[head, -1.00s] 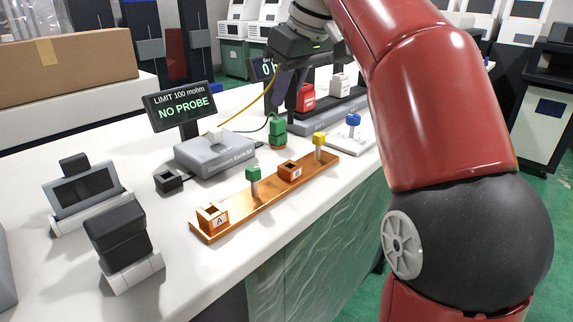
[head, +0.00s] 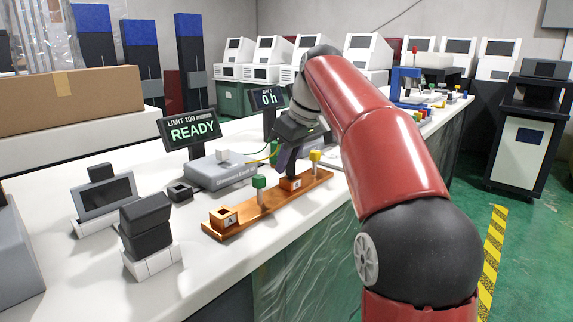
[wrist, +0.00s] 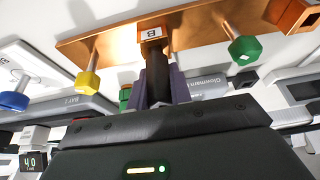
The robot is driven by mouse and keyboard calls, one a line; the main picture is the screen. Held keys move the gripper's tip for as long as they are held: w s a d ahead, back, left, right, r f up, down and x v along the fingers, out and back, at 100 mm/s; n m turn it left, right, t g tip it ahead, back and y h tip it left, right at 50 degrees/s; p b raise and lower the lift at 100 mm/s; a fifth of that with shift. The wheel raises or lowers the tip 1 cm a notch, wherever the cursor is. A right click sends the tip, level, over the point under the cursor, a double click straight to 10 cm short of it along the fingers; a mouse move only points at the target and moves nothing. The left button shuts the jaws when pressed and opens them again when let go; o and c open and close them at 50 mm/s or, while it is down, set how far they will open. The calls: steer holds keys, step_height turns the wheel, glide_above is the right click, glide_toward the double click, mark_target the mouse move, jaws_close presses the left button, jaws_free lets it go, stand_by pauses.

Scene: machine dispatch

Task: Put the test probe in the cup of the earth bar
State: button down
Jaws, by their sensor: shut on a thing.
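The copper earth bar (head: 266,213) lies on the white bench, with cup A (head: 222,219) at its near end and cup B (head: 291,184) further along. My gripper (head: 287,166) is right above cup B. In the wrist view its purple fingers (wrist: 159,82) are shut on the black test probe (wrist: 157,72). The probe's end meets cup B (wrist: 154,36); how deep it sits inside is hidden. A green-topped post (head: 258,188) and a yellow-topped post (head: 315,160) stand on the bar beside cup B.
The display (head: 190,131) reads READY. The grey earth tester (head: 222,172) stands behind the bar, with a yellow cable leading towards my gripper. A small black open box (head: 180,192) and a black device on a white base (head: 147,230) stand left.

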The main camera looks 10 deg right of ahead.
steer(key=shift+f, duration=0.15)
steer(key=c, duration=1.3)
jaws_free()
steer(key=shift+r, duration=0.45)
steer(key=p+v, duration=0.3)
steer(key=v, duration=0.8)
steer(key=shift+s+r, duration=0.2)
